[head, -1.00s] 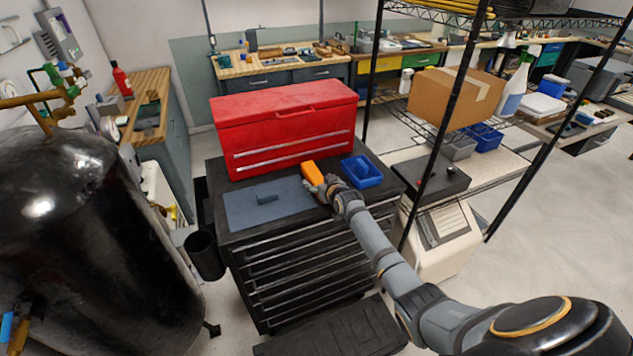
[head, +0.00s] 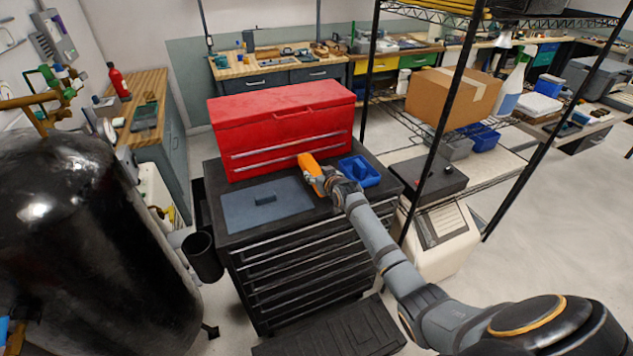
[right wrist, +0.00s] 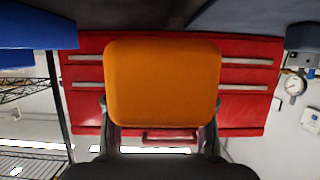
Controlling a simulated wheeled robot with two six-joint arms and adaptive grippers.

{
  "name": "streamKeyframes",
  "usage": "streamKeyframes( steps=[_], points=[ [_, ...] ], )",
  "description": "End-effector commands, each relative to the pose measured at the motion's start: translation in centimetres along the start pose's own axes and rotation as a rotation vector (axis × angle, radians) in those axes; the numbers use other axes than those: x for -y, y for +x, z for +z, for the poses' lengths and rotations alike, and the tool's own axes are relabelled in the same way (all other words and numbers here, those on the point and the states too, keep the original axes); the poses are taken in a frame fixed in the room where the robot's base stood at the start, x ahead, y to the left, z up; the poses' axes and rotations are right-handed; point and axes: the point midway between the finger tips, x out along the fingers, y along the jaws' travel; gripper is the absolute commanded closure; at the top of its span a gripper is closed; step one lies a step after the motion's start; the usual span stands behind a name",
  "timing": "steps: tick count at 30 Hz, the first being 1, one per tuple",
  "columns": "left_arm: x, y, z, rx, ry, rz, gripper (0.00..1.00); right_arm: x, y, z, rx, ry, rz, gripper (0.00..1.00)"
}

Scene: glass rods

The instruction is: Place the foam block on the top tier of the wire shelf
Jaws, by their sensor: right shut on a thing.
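The orange foam block (head: 311,172) is in my right gripper (head: 322,184), just in front of the red toolbox and above the black tool cabinet's top. In the right wrist view the block (right wrist: 162,85) fills the middle, with a finger at each side; the gripper is shut on it. The wire shelf (head: 455,95) stands at the right with black posts. Its highest visible tier (head: 425,14) is at the picture's top edge and carries yellow and black things. My left gripper is not in view.
The red toolbox (head: 283,122) sits on the cabinet (head: 290,235). A cardboard box (head: 450,98) is on a lower tier. A black tank (head: 80,230) stands left.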

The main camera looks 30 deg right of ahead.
Motion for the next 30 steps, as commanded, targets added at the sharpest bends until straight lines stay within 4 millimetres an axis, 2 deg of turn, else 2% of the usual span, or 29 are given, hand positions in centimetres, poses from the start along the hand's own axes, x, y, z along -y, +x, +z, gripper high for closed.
streamKeyframes(
  steps=[6, 12, 15, 21, 30],
  points=[
    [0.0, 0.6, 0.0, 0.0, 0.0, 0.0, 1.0, 1.6, -5.9, -2.8, 0.001, -0.004, -0.001, 0.9],
    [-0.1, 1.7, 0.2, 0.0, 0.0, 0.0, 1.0, 3.3, -11.1, -3.0, 0.004, -0.002, 0.0, 0.9],
    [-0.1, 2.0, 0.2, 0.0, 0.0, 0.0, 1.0, 4.0, -13.1, -3.2, 0.004, 0.0, -0.001, 0.9],
    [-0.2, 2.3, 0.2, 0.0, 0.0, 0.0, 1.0, 4.6, -15.1, -3.5, 0.004, 0.0, 0.0, 0.9],
    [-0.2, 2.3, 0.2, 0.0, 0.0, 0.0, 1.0, 4.7, -15.4, -3.6, 0.004, 0.001, 0.0, 0.9]
  ],
)
